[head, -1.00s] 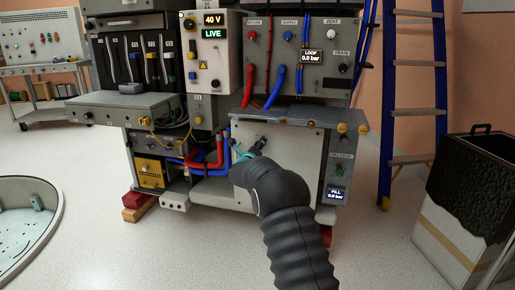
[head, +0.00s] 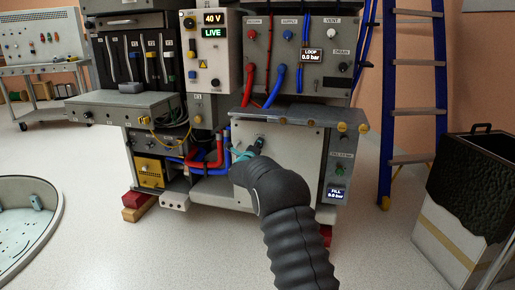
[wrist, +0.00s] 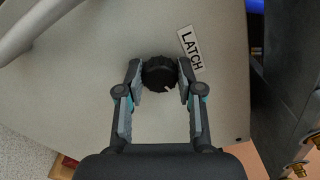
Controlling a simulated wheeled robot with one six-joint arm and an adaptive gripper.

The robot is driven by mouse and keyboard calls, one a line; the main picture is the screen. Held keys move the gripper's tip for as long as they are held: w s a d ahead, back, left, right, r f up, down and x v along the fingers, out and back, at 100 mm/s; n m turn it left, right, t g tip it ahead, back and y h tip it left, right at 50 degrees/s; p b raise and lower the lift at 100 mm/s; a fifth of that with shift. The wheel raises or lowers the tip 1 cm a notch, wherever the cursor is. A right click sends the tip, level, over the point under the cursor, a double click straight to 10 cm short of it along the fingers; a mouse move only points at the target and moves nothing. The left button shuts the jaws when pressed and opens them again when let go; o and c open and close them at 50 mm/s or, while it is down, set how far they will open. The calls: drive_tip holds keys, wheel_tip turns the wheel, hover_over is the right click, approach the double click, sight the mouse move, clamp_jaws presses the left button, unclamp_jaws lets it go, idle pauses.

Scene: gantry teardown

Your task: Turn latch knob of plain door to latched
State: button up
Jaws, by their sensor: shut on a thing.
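The plain door (head: 290,160) is a light grey panel low on the front of the rack. Its latch knob (wrist: 159,74) is black and ridged, with a small white mark at its lower right edge in the wrist view. A white "LATCH" label (wrist: 191,49) sits to the right of the knob. My gripper (wrist: 160,80) is shut on the knob, one finger on each side of it. In the head view my gripper (head: 250,150) is at the door's upper left, and my arm hides part of the door. The knob is too small to make out there.
A grey shelf (head: 295,117) juts out above the door. Red hoses (head: 207,160) and blue hoses run just left of it. A blue ladder (head: 413,100) and a black-topped bin (head: 470,200) stand to the right. The floor in front is clear.

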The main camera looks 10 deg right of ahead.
drive_tip(key=shift+f+n+p, duration=0.1)
drive_tip(key=shift+n+p, duration=2.15)
drive_tip(key=shift+n, duration=5.15)
drive_tip(key=o, duration=1.1)
drive_tip(key=shift+o, duration=0.2)
drive_tip(key=v, duration=1.2)
drive_tip(key=shift+a+f, duration=0.1)
